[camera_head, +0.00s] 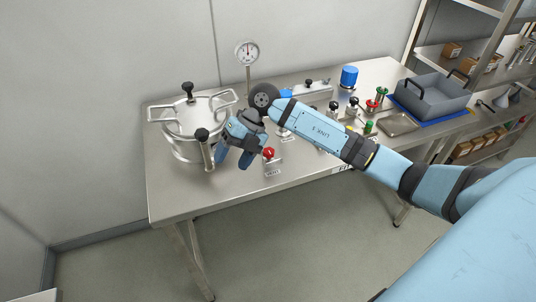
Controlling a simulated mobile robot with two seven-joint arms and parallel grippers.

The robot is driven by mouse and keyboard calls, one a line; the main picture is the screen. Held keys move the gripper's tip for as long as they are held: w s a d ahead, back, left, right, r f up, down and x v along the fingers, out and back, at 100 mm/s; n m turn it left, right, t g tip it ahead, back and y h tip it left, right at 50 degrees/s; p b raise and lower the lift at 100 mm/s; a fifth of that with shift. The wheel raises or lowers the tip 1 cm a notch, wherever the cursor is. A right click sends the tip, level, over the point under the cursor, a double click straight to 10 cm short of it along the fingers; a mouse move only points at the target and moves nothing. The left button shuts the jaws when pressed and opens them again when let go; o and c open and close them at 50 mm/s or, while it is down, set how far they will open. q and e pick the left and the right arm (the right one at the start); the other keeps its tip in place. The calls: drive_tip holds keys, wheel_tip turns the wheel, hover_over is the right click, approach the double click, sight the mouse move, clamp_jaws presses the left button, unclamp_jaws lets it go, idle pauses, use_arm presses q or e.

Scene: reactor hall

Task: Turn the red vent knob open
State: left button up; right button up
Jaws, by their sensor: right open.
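The red vent knob (268,152) sits on a small metal fitting near the front edge of the steel table, with a label reading VENT below it. My right gripper (233,162) is open, with its fingers pointing down. It is to the left of the red knob, apart from it, between the knob and the steel vessel. Nothing shows between its fingers. My right arm reaches in from the right across the table and hides part of the fittings behind it. My left gripper is not in view.
A lidded steel vessel (183,150) with black knobs stands close to the left of my right gripper. A dial gauge (247,52) rises behind. A blue cap (349,77), small valves and a grey bin (430,104) are to the right. The table's front left corner is clear.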

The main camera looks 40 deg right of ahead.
drive_tip(key=w+d+r+m+h, duration=0.1)
drive_tip(key=w+d+h, duration=0.2)
drive_tip(key=d, duration=0.3)
wheel_tip(320, 180, up, 4)
drive_tip(key=m+h, duration=0.2)
drive_tip(key=h, duration=0.3)
hover_over(269, 150)
drive_tip(key=shift+t, duration=0.4)
wheel_tip(269, 150, down, 13)
drive_tip(key=shift+f, duration=0.15)
drive_tip(key=c, duration=0.9)
drive_tip(key=shift+c, duration=0.2)
